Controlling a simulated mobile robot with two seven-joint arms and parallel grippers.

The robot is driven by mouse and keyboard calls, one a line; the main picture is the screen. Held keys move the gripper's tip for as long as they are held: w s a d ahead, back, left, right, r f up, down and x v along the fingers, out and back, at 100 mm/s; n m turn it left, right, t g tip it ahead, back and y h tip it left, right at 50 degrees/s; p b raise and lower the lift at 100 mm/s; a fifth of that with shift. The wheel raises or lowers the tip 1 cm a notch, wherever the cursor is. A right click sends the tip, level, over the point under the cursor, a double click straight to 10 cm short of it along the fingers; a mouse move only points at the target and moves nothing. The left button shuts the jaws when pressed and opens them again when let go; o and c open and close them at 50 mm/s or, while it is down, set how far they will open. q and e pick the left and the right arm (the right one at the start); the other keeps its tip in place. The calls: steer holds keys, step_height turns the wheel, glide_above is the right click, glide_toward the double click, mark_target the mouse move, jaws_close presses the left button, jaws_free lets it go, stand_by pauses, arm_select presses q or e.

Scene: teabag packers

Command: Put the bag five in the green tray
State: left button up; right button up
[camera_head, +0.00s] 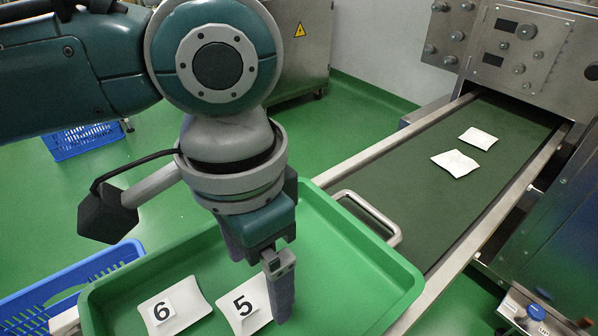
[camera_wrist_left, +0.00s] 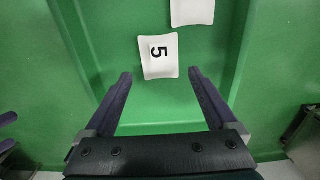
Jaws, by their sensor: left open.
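The bag five (camera_head: 245,306) is a white packet with a black 5 on it, lying flat inside the green tray (camera_head: 340,262). In the left wrist view the bag five (camera_wrist_left: 158,58) lies at and just beyond the fingertips, with its near edge in line with the gap between them. My left gripper (camera_head: 258,272) is open and empty, pointing down over the tray beside the bag five. One finger partly overlaps the bag's right edge in the head view. Its two fingers (camera_wrist_left: 160,76) are spread wide in the wrist view.
A bag marked 6 (camera_head: 173,306) lies left of the bag five in the tray. Two white packets (camera_head: 466,150) lie on the dark green conveyor (camera_head: 430,215). The tray's metal handle (camera_head: 372,212) stands by the conveyor's near rail. A blue crate (camera_head: 70,290) is at lower left.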

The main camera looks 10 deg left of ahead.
mark_target(261, 296)
arm_select(q)
step_height(261, 296, up, 9)
steer(key=p, duration=0.3)
steer(key=s+d+f+t+h, duration=0.1)
steer(key=s+d+f+h, duration=0.1)
steer(key=s+d+h, duration=0.3)
steer(key=s+a+f+n+t+y, duration=0.1)
steer(key=s+a+n+y, duration=0.1)
steer(key=a, duration=0.5)
steer(key=s+a+f+n+t+y, duration=0.1)
steer(key=s+a+n+y, duration=0.1)
steer(key=s+a, duration=0.3)
steer(key=shift+a+f+n+t+y, duration=0.3)
steer(key=shift+a+n+y, duration=0.1)
steer(key=shift+a+n, duration=0.5)
arm_select(e)
step_height(261, 296, up, 4)
steer(key=shift+f, duration=0.1)
arm_select(q)
steer(key=shift+s+a, duration=0.1)
arm_select(e)
steer(key=shift+a, duration=0.1)
